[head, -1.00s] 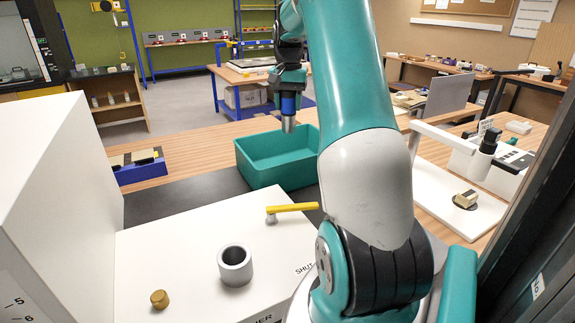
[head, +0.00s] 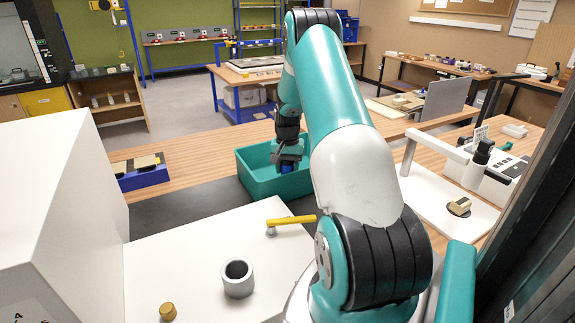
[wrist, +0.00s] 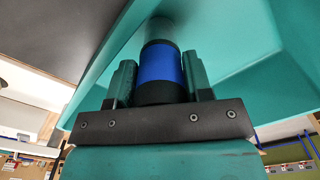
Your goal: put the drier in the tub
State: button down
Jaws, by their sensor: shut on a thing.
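The drier (wrist: 160,65) is a cylinder with a blue band, a black end and a grey tip. My gripper (wrist: 158,80) is shut on it, with one finger on each side. In the head view my gripper (head: 287,158) is at the teal tub (head: 258,184), and the blue part of the drier (head: 287,168) shows just below the fingers, inside the tub's outline. The tub's teal wall (wrist: 240,40) fills much of the wrist view around the drier. Whether the drier touches the tub floor cannot be told.
A white box top with a yellow lever (head: 291,220), a grey ring-shaped cup (head: 238,278) and a brass knob (head: 168,311) lies in front of the tub. A blue tray (head: 142,175) is at left. A white microscope stand (head: 440,185) is at right.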

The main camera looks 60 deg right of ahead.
jog(key=shift+f, duration=0.15)
jog(key=c, duration=0.8)
grip_release()
